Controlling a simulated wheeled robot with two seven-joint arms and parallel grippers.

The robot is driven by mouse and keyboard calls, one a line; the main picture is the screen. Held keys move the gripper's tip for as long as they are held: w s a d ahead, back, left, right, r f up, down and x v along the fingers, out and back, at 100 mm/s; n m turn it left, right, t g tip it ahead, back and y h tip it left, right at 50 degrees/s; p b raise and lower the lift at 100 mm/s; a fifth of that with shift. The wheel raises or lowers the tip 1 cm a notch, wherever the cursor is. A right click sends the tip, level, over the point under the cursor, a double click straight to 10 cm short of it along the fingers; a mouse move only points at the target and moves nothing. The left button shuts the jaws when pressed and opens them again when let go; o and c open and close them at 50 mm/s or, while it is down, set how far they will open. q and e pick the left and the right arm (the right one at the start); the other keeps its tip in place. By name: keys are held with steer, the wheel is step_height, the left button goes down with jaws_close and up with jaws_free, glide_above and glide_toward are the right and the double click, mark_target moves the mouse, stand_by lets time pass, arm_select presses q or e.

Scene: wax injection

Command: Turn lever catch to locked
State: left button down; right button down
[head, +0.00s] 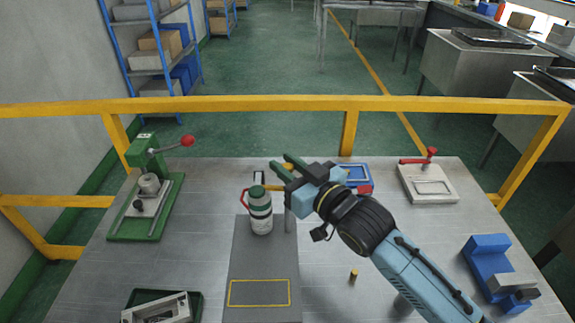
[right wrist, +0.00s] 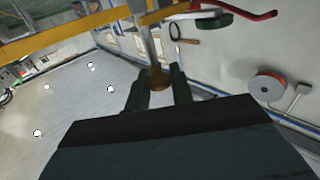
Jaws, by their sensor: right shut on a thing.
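A white and green canister (head: 260,212) with a red handle stands on the grey base plate (head: 262,262) in the middle of the bench. A thin metal post (head: 291,215) rises just right of it, with a yellow bar (head: 275,187) near its top. My right gripper (head: 283,166) is at the top of this post, above and behind the canister. In the right wrist view, its dark fingers (right wrist: 158,78) are shut on a brass-coloured knob (right wrist: 159,80) on a metal rod (right wrist: 146,42). I cannot tell the catch's locked position. My left gripper is not in view.
A green press (head: 150,190) stands at the left and a white fixture with a red lever (head: 428,182) at the right. A blue vise (head: 492,265), a dark green tray (head: 196,304) and a small brass cylinder (head: 353,275) are nearer. A yellow rail (head: 290,104) runs behind the bench.

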steer(key=shift+n+g+y, duration=0.8)
steer(key=shift+g+y, duration=0.1)
steer(key=c, duration=1.3)
jaws_free()
steer(key=v, duration=1.3)
steer(key=shift+s, duration=0.2)
steer(key=shift+d, duration=0.1)
